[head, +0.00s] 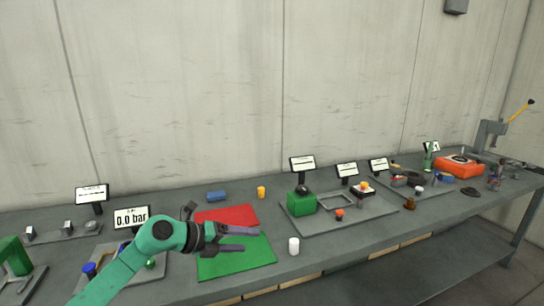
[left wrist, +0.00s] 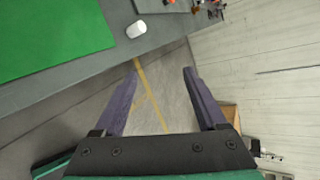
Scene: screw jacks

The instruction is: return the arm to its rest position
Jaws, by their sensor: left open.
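My left arm is green and comes in from the lower left of the head view. Its gripper (head: 240,240) has two dark purple fingers and is above the green mat (head: 262,252), pointing right. In the left wrist view the gripper (left wrist: 162,75) is open, with nothing between the fingers. Past the fingertips there are the bench edge and the floor with a yellow line. My right gripper does not show in either view.
A white cylinder (head: 294,246) stands right of the green mat, and it also shows in the left wrist view (left wrist: 136,29). A red mat (head: 240,213) lies behind. A grey tray (head: 375,212) with a green block (head: 300,204) is to the right.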

